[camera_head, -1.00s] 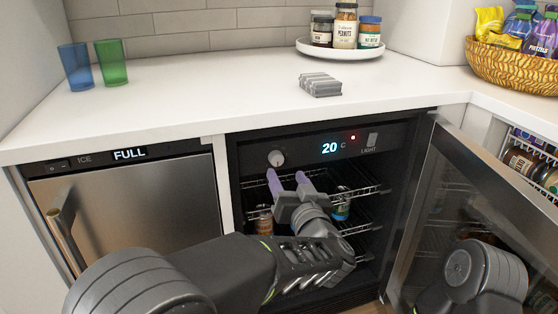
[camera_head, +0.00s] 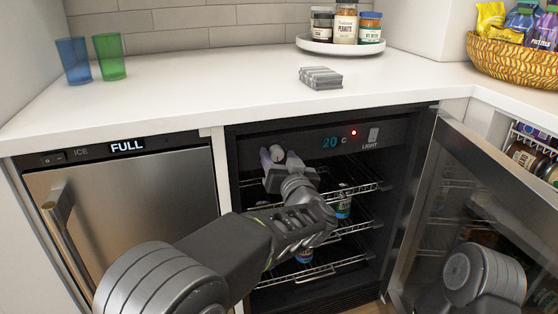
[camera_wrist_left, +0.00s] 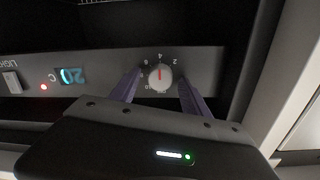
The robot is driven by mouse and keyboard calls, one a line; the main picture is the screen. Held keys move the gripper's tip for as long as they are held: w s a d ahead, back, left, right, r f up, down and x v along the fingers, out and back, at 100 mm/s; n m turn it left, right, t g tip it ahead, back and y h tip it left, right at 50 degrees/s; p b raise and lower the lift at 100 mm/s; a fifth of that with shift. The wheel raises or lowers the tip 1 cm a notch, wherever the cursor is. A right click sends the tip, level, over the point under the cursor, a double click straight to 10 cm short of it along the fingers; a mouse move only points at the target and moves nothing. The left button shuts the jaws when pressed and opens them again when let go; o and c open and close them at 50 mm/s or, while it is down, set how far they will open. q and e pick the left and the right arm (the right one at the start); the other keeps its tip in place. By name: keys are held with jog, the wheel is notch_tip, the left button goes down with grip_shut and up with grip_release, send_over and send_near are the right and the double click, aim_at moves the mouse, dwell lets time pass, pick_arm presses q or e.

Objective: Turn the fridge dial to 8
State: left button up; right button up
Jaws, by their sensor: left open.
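The fridge dial (camera_head: 277,153) is a small pale knob on the dark control panel, mostly covered by my gripper in the head view. In the left wrist view the dial (camera_wrist_left: 160,77) shows upside down with small numbers around it. Its red line stands vertical, its upper end toward the 4. My left gripper (camera_head: 279,157) is open, with one purple finger on each side of the dial. In the left wrist view the gripper (camera_wrist_left: 159,92) shows a gap between each finger and the knob; contact cannot be told. My right gripper is out of view.
The panel display (camera_head: 331,142) reads 20 C, beside a red light and a light switch (camera_head: 373,135). Wire shelves (camera_head: 350,182) with bottles are below. The glass fridge door (camera_head: 480,215) stands open at right. The white counter (camera_head: 200,95) overhangs the panel.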

pick_arm(q)
grip_shut()
dwell(0.6)
